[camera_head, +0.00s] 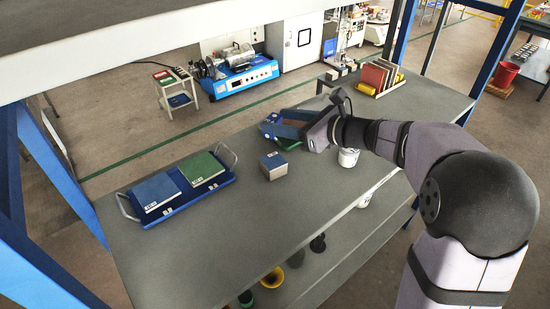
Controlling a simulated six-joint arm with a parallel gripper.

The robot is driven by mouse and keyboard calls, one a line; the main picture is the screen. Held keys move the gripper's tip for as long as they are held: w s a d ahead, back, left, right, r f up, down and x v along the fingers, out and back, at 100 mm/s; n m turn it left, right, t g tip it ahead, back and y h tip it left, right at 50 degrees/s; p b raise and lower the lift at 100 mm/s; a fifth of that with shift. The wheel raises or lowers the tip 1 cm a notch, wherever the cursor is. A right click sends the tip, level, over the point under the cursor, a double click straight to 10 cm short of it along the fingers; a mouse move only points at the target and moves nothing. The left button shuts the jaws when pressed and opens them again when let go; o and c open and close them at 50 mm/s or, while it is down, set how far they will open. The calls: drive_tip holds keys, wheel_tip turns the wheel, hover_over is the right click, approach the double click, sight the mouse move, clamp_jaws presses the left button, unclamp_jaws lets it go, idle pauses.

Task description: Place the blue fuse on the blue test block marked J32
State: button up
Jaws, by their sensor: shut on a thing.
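A blue block (155,190) with a small white label near its front corner sits on the left of a blue tray (178,208); the label is too small to read. My gripper (312,132) is over a blue-edged container (272,130) near the middle of the table. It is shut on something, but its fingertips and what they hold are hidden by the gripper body. I cannot make out the blue fuse. Reddish-brown and green surfaces show in the container beside the gripper.
A green block (203,168) sits beside the blue block in the handled tray. A white can (348,157) is right of the gripper. A rack of panels (380,77) stands at the back. The front tabletop is clear.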

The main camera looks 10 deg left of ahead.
drive_tip(key=shift+f+p, duration=0.95)
drive_tip(key=shift+f, duration=3.9)
drive_tip(key=shift+f, duration=0.15)
drive_tip(key=o, duration=1.1)
drive_tip(key=shift+c, duration=0.2)
drive_tip(key=shift+r, duration=0.25)
drive_tip(key=shift+s+d, duration=0.2)
drive_tip(key=shift+d, duration=0.15)
drive_tip(key=b+v, duration=0.3)
drive_tip(key=v, duration=0.8)
